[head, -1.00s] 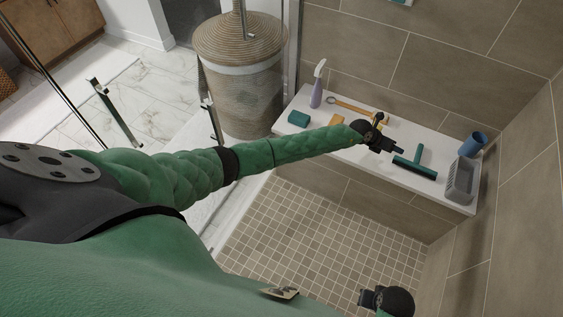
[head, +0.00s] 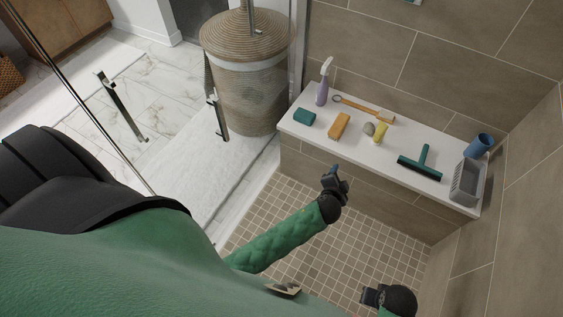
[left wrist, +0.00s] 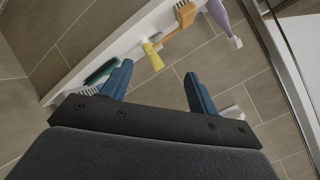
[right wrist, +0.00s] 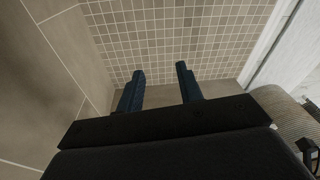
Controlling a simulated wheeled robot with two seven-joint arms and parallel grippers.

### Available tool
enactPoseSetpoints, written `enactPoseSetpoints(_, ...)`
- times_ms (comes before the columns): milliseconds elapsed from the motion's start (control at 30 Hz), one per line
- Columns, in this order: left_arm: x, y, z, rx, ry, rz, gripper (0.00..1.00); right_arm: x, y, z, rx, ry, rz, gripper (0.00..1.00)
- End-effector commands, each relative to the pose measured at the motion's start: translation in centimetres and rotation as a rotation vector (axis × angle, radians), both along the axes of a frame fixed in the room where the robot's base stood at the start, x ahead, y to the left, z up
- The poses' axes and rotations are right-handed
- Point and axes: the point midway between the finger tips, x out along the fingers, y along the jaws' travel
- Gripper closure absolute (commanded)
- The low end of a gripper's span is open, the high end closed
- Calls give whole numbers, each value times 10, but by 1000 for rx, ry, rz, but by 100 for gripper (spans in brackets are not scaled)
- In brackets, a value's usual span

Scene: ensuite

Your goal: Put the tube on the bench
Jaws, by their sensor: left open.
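The yellow tube (head: 381,131) is on the white bench (head: 310,99), beside a grey stone-like object. I cannot tell for sure whether it stands or lies. It also shows in the left wrist view (left wrist: 152,54), beyond the fingers. My left gripper (head: 334,172) is open and empty, in front of the bench and apart from the tube. Its blue fingers (left wrist: 158,88) are spread with nothing between them. My right gripper (head: 367,298) is low over the tiled shower floor. Its fingers (right wrist: 160,75) are apart and empty.
A wicker hamper (head: 245,95) stands at left. The floor tiles (head: 330,255) are clear.

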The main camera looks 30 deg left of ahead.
Motion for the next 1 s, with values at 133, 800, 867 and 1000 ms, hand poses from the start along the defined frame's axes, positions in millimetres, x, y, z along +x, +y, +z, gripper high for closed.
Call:
enactPoseSetpoints(133,-80,32,-36,-163,254,179,40,-4,0,-2,0,6,1,64)
enactPoseSetpoints(800,-307,56,-61,-532,934,451,40,-9,0,-3,1,12,0,64)
enactPoseSetpoints(867,-307,56,-62,-531,934,451,40,-6,0,-2,1,8,0,64)
enactPoseSetpoints(1000,-307,56,-62,-531,933,451,40,0,0,0,1,0,0,64)
